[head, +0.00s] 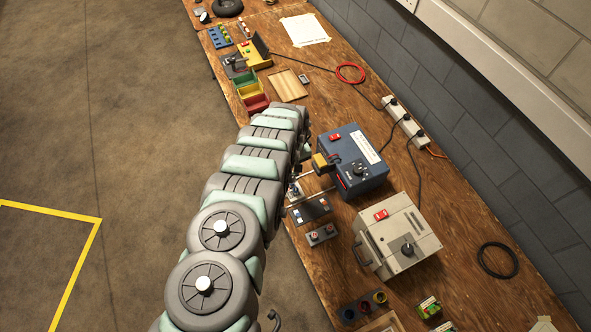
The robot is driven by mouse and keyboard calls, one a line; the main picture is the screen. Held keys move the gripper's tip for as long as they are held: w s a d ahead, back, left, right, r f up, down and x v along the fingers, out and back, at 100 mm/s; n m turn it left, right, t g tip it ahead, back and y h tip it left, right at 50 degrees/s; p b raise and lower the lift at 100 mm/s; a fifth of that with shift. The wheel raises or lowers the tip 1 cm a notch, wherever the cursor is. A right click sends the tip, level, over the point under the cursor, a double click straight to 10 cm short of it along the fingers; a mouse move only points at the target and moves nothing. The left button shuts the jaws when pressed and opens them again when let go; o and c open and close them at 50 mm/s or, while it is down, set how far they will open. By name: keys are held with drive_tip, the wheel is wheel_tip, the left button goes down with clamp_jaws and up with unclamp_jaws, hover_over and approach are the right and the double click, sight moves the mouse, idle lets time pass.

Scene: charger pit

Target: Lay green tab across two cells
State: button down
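I cannot pick out a green tab or two cells for certain. Small green-and-yellow pieces (428,307) lie at the lower right of the bench in the head view, too small to identify. A blue holder (220,37) with small green and yellow bits stands at the far end of the bench. My arm runs from the bottom of the picture up over the bench's left edge.
A blue charger box (352,160) and a beige box (397,236) stand on the wooden bench (462,270). Green, yellow and red bins (247,87) and a wooden tray (287,85) are beyond the arm. A power strip (405,123) with cables lies along the wall.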

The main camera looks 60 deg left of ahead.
wheel_tip(320, 180, down, 6)
drive_tip(key=b, duration=0.4)
drive_tip(key=shift+d+r, duration=0.1)
drive_tip(key=shift+r, duration=0.15)
drive_tip(key=shift+f, duration=0.2)
idle(0.4)
drive_tip(key=shift+f, duration=0.45)
idle(1.1)
drive_tip(key=c, duration=1.3)
unclamp_jaws()
drive_tip(key=shift+c, duration=0.2)
drive_tip(key=shift+r, duration=0.15)
